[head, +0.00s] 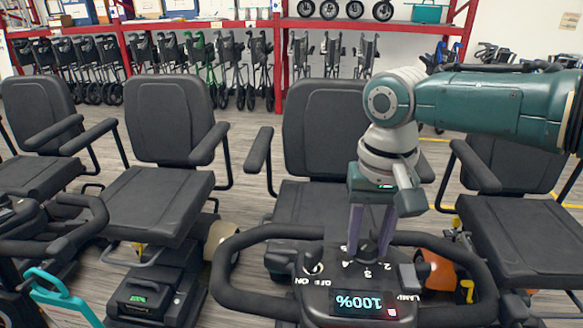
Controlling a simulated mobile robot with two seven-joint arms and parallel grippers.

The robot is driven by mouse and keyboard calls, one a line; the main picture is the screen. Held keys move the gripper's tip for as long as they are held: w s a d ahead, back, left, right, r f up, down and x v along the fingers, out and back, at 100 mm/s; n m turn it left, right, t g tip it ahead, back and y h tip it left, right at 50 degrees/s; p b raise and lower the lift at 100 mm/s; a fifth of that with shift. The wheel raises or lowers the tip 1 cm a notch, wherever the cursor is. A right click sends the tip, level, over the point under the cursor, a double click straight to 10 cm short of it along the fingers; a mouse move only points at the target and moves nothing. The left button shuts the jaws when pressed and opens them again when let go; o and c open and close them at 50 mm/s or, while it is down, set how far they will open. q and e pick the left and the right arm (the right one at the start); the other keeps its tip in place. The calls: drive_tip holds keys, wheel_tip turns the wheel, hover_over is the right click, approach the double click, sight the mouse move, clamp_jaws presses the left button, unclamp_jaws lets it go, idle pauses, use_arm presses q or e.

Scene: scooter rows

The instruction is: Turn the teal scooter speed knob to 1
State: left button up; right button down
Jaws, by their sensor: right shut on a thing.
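A dark scooter console (330,283) faces me at the bottom centre, with a looped black handlebar. A dark round speed knob (369,250) stands at its top, with printed numbers around it; I can make out 2, 3 and 4. My right gripper (370,240) points down from above and is shut on the knob. The fingers partly cover the knob, so which number it points to is hidden. No teal body colour shows on this scooter from here. My left gripper is not in view.
An OFF/ON key switch (312,262), a lit 100% display (361,304) and a LAMP switch (409,277) sit close around the knob. The handlebar (237,272) surrounds the console. Other seats (168,120) stand beside it. A teal frame (62,297) is at lower left.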

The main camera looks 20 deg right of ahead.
drive_tip(key=n, duration=0.3)
drive_tip(key=shift+n, duration=0.4)
drive_tip(key=n+y, duration=0.1)
drive_tip(key=n, duration=0.2)
drive_tip(key=shift+d, duration=0.15)
drive_tip(key=n+b, duration=0.1)
drive_tip(key=n, duration=0.3)
drive_tip(key=shift+f, duration=0.1)
drive_tip(key=n+y+b, duration=0.1)
drive_tip(key=n, duration=0.2)
drive_tip(key=shift+w+d+n+b, duration=0.1)
drive_tip(key=shift+d+n+b, duration=0.05)
drive_tip(key=shift+n+b, duration=0.2)
drive_tip(key=n+b, duration=0.2)
drive_tip(key=n, duration=0.2)
drive_tip(key=shift+w+f+n+g+b, duration=0.1)
drive_tip(key=shift+n+g+b, duration=0.25)
drive_tip(key=shift+g+b, duration=0.05)
drive_tip(key=n+b, duration=0.3)
drive_tip(key=n, duration=0.1)
drive_tip(key=shift+w+g, duration=0.1)
drive_tip(key=shift+g, duration=0.2)
drive_tip(key=n+b, duration=0.3)
drive_tip(key=n, duration=0.1)
drive_tip(key=shift+w+n+g, duration=0.1)
drive_tip(key=shift+n+g, duration=0.2)
drive_tip(key=shift+n, duration=0.1)
drive_tip(key=shift+n+b, duration=0.9)
drive_tip(key=shift+n, duration=0.8)
